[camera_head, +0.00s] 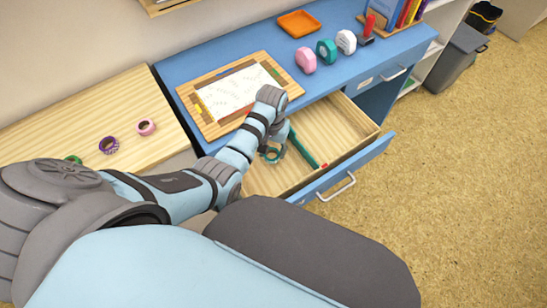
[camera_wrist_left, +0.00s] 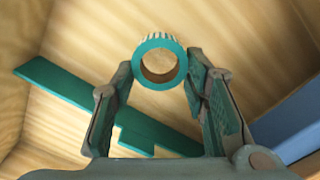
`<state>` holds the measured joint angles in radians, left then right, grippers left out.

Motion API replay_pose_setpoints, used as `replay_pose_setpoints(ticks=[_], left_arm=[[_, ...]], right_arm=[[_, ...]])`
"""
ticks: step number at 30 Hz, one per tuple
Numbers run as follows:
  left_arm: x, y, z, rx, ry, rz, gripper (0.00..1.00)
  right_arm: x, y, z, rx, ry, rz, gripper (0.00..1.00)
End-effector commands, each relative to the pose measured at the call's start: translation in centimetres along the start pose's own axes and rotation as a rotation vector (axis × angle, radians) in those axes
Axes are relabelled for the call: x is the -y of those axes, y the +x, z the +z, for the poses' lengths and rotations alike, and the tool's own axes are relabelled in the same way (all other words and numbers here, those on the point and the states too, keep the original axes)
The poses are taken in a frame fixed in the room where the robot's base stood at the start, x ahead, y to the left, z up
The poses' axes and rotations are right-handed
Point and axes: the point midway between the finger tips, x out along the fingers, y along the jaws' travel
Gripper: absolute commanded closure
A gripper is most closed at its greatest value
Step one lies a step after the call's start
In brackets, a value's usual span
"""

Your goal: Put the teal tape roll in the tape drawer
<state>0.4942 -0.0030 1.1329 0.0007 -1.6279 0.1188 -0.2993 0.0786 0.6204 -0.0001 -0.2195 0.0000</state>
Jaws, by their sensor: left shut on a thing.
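The teal tape roll (camera_head: 271,156) is held in my left gripper (camera_head: 279,138) over the open tape drawer (camera_head: 368,155). In the left wrist view the roll (camera_wrist_left: 160,41) sits between the two fingertips (camera_wrist_left: 160,65), with its patterned outer side partly showing and its hole facing the camera. The pale wooden drawer floor lies behind it. I cannot tell whether the roll touches the floor. My right gripper is not in view.
A long green object (camera_head: 303,146) lies in the drawer; it also shows in the left wrist view (camera_wrist_left: 60,83). A pink roll (camera_head: 147,127) and a purple roll (camera_head: 109,146) lie on the wooden table.

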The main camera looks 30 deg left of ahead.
Motion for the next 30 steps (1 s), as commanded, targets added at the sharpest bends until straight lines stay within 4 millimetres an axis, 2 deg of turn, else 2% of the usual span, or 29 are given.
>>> replay_pose_setpoints(ticks=[1, 3, 5, 15, 16, 19, 20, 30], left_arm=[[0.0, 1.4, 0.1, 0.003, 0.0, 0.0, 0.75], [0.0, 2.8, 0.1, 0.003, 0.001, 0.0, 0.75], [0.0, 3.5, 0.0, 0.001, 0.001, 0.0, 0.75], [-0.1, 3.7, 0.0, 0.0, 0.002, 0.0, 0.75], [-0.1, 3.7, 0.0, 0.0, 0.002, 0.0, 0.58], [-0.1, 3.7, 0.0, 0.0, 0.002, 0.0, 0.42], [-0.1, 3.7, 0.0, 0.0, 0.001, 0.0, 0.39], [-0.1, 3.2, 0.0, 0.0, 0.001, 0.0, 0.39]], right_arm=[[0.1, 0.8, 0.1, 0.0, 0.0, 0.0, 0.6], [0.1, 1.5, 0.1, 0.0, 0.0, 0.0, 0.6], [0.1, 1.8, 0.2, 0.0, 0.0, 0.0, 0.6], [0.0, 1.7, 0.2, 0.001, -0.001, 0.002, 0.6], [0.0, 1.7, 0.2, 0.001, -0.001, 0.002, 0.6], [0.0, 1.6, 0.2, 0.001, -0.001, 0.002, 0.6], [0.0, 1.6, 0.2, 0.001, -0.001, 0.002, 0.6], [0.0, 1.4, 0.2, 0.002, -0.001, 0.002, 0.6]])
